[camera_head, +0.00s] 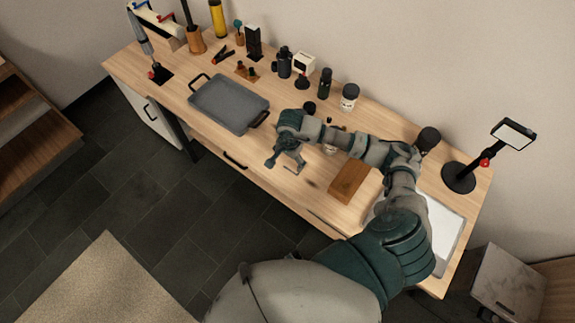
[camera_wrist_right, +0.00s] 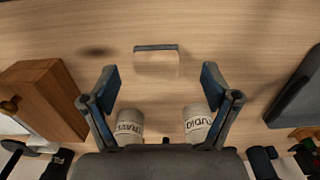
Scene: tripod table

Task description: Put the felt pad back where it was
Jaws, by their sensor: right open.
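A small pale tan piece (camera_wrist_right: 157,65) with a dark grey strip along one edge lies on the tabletop. It may be the felt pad, but I cannot tell for sure. In the wrist view it is ahead of the open fingers and between their lines, apart from both. My right gripper (camera_wrist_right: 162,82) is open and empty above the table. In the head view it (camera_head: 285,162) hangs over the front middle of the table, and the small piece is hard to make out beside it. My left gripper is not in view.
A brown wooden block (camera_head: 349,181) stands right of the gripper. A grey tray (camera_head: 212,97) lies to the left. Two pale lettered cylinders (camera_wrist_right: 196,124) show near my palm. Several bottles and tools line the wall, with a black stand (camera_head: 459,178) at right.

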